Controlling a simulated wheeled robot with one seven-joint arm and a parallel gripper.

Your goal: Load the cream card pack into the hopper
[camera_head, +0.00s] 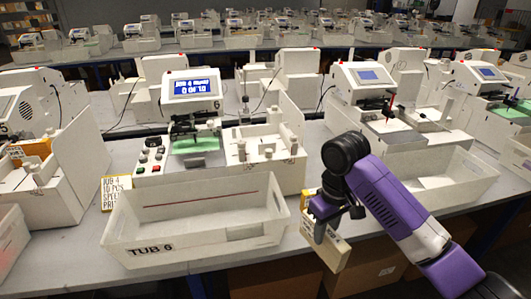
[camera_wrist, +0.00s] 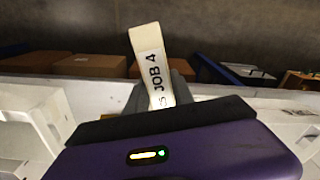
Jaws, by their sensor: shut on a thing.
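The cream card pack (camera_head: 336,252) is in my gripper (camera_head: 325,218), held tilted in front of the bench edge, right of the TUB 6 bin. In the wrist view the pack (camera_wrist: 147,40) sticks up between the grey fingers, with a label reading "JOB 4". My gripper is shut on it. The pen plotter marked 6 (camera_head: 190,100) stands behind the bin, with a lit screen and a green sheet. A white unit with upright walls and small knobs (camera_head: 262,148) is at its right; I cannot tell for certain that this is the hopper. Its inside is mostly hidden.
The white TUB 6 bin (camera_head: 150,250) sits at the bench front and looks empty. A yellow-edged job card (camera_head: 117,193) stands left of it. Another white bin (camera_head: 440,190) lies behind my arm. Cardboard boxes (camera_head: 270,275) are under the bench. More plotters fill the rows.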

